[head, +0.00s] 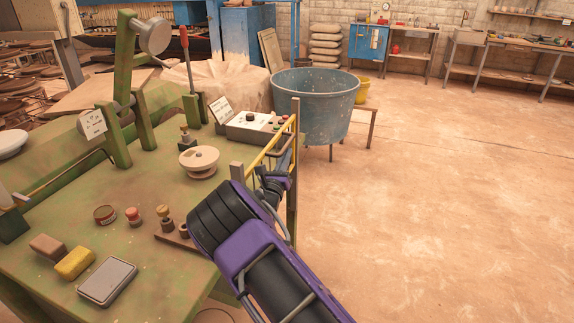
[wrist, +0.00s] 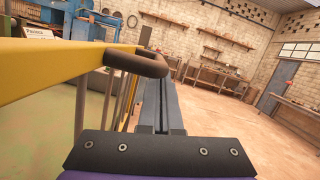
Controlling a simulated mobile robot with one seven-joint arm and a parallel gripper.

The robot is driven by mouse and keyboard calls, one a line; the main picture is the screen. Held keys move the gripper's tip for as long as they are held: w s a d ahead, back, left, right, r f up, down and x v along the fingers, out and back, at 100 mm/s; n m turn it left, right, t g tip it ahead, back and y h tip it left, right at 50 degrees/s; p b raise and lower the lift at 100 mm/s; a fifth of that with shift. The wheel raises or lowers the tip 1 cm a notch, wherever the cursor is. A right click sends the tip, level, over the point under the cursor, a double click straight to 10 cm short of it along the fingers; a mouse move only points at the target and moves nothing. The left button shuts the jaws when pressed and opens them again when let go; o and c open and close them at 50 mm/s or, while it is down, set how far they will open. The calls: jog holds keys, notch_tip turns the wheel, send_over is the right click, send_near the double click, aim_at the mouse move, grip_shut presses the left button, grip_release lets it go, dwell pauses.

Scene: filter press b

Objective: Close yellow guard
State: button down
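The yellow guard (head: 263,156) is a yellow-railed frame with grey bars, standing along the right edge of the green press table. In the wrist view its yellow rail (wrist: 60,68) runs in from the left and ends in a dark rounded handle (wrist: 138,61). My gripper (head: 285,157) is at the guard's outer side, partly hidden behind my own arm in the head view. In the wrist view its two grey fingers (wrist: 155,85) lie together with only a thin line between them. They are right beside the handle; I cannot tell whether they touch it.
The green table (head: 150,185) holds a control box (head: 252,126), a white bowl (head: 199,161), a yellow sponge (head: 75,263) and a grey tin (head: 108,281). A large blue tub (head: 315,105) stands behind the guard. The floor to the right (head: 450,200) is clear.

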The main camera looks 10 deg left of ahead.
notch_tip(320, 180, up, 5)
jog(key=shift+f+p, duration=0.1)
jog(key=shift+p, duration=0.6)
